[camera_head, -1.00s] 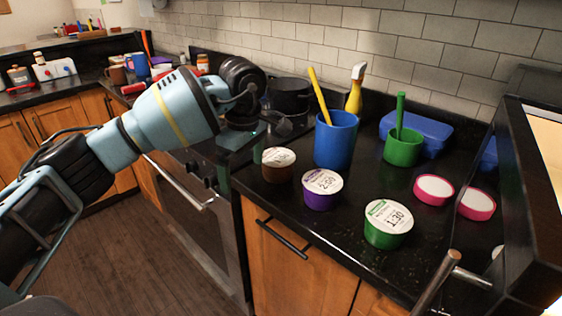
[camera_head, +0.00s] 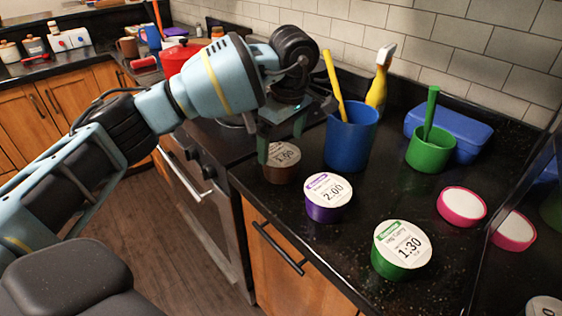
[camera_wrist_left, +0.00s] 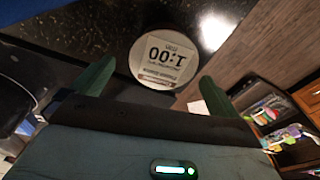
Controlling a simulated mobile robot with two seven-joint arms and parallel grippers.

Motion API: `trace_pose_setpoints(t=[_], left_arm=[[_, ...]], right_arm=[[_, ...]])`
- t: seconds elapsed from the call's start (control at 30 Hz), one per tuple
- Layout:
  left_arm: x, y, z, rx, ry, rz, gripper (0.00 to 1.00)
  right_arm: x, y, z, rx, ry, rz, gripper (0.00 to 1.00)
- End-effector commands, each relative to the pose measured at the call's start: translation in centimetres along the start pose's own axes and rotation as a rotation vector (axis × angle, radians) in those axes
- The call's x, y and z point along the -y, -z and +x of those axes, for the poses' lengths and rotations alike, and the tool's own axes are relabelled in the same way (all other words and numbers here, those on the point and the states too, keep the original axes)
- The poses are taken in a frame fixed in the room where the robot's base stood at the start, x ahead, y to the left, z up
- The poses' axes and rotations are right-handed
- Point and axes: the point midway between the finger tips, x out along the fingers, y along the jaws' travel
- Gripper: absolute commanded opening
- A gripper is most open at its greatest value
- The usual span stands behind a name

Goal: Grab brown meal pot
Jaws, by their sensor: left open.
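The brown meal pot (camera_head: 281,169) stands upright on the black counter, near its front edge and beside the stove. Its white lid reads 1:00 in the left wrist view (camera_wrist_left: 166,56). My left gripper (camera_head: 281,139) is open and empty, just above and behind the pot in the head view. My right gripper is not in view.
A purple pot (camera_head: 326,205) and a green pot (camera_head: 400,258) stand to the right. A blue cup (camera_head: 350,140) with a yellow utensil stands close behind the brown pot. A green cup (camera_head: 430,150), blue box (camera_head: 465,132) and pink-rimmed container (camera_head: 461,207) are farther right.

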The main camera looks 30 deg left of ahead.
Motion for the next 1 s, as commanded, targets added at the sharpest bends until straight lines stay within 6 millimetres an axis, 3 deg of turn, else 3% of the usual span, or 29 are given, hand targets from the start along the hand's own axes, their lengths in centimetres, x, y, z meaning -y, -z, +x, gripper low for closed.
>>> trace_pose_setpoints(t=[0.27,0.63,0.93,1.0], left_arm=[[0.1,0.0,1.4,0.0,0.001,0.0,1.0],[0.7,-0.4,5.8,0.001,0.0,0.0,1.0],[0.6,-0.4,6.3,0.0,-0.001,0.0,1.0],[0.7,-0.4,6.3,0.0,-0.001,0.0,0.92]], right_arm=[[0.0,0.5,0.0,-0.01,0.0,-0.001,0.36],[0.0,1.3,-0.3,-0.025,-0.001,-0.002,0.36],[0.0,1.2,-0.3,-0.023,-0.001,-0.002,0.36],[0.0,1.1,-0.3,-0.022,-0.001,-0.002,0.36]])
